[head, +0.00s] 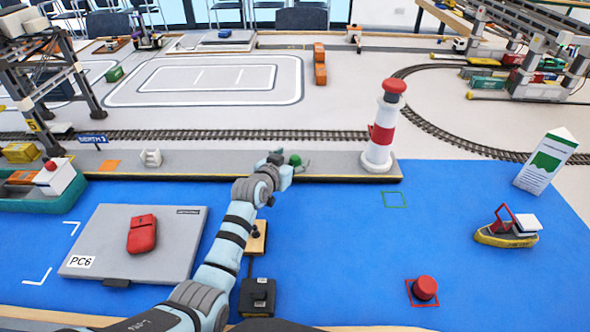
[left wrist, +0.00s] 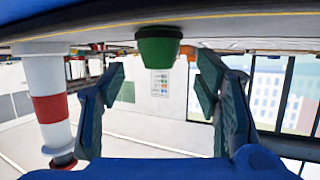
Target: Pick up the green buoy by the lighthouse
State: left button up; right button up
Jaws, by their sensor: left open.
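The green buoy (head: 295,160) stands on the grey quay strip, to the left of the red-and-white lighthouse (head: 381,133). My left gripper (head: 288,165) is at the buoy, reaching over the blue water area. The left wrist view is upside down: the buoy (left wrist: 158,46) hangs from the top, centred across the gap between the open fingers (left wrist: 160,75). Neither finger visibly touches it. The lighthouse (left wrist: 48,105) shows there at the left, outside the fingers. How deep the buoy is between the fingers I cannot tell. My right gripper is not in view.
A red buoy (head: 425,288) and a small yellow boat (head: 505,233) are on the blue area at the right. A grey PC6 lid (head: 170,250) bears a red pouch (head: 142,233). Railway track (head: 220,135) runs behind the quay. A white cube-like bollard (head: 150,157) stands left on the quay.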

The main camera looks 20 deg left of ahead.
pick_arm(q)
jog(key=shift+x, duration=0.9)
jog(key=shift+s, duration=0.15)
jog(key=c, duration=1.3)
jog(key=shift+r, duration=0.15)
